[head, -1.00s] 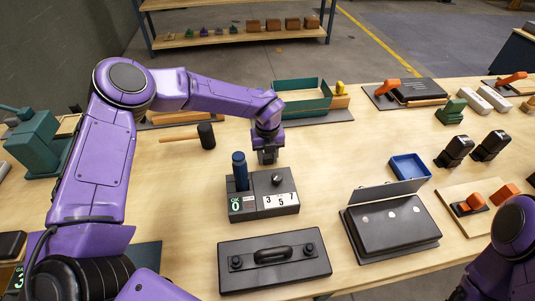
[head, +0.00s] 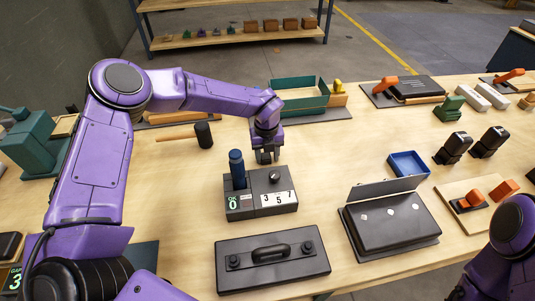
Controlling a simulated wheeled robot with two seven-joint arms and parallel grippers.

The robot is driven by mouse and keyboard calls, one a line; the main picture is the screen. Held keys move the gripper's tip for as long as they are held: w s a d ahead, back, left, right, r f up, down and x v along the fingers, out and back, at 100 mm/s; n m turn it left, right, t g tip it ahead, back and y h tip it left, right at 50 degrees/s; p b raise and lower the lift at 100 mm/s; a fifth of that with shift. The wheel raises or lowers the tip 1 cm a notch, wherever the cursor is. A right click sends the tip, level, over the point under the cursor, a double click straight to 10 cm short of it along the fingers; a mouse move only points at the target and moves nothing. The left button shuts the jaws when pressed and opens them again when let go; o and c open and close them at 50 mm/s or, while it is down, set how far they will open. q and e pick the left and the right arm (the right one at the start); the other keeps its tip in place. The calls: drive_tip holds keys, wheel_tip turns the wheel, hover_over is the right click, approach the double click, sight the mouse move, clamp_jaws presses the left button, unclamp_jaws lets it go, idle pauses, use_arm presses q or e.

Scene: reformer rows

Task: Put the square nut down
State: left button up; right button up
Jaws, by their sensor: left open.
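My left gripper (head: 267,158) points down over the table, just behind the dark box with a blue handle and a number display (head: 262,205). Its two fingers stand apart, with a gap between them. I cannot make out a square nut; it is too small to tell or hidden by the fingers or the box. My right arm (head: 514,235) shows only in part at the lower right corner, and its gripper is not visible.
A black case with a handle (head: 272,258) lies in front of the display box. A blue tray (head: 408,174) and a dark hinged box (head: 392,228) stand to the right. A mallet (head: 203,135) lies to the left, a green open bin (head: 300,104) behind.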

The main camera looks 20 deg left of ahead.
sight(264, 155)
use_arm(q)
drive_tip(key=shift+s+a+f, duration=0.15)
drive_tip(key=shift+s+f, duration=0.35)
drive_tip(key=shift+f, duration=0.15)
drive_tip(key=shift+r, duration=0.2)
drive_tip(key=shift+w+r+p, duration=0.1)
drive_tip(key=shift+r+p, duration=0.55)
drive_tip(key=shift+p, duration=0.2)
drive_tip(key=r, duration=0.1)
drive_tip(key=r+b, duration=0.1)
drive_tip(key=r, duration=0.1)
drive_tip(key=shift+w+a+r+b, duration=0.1)
drive_tip(key=shift+w+a+b, duration=0.05)
drive_tip(key=shift+a+b, duration=0.15)
wheel_tip(264, 155, up, 9)
drive_tip(key=shift+d+b, duration=0.15)
drive_tip(key=shift+b, duration=0.3)
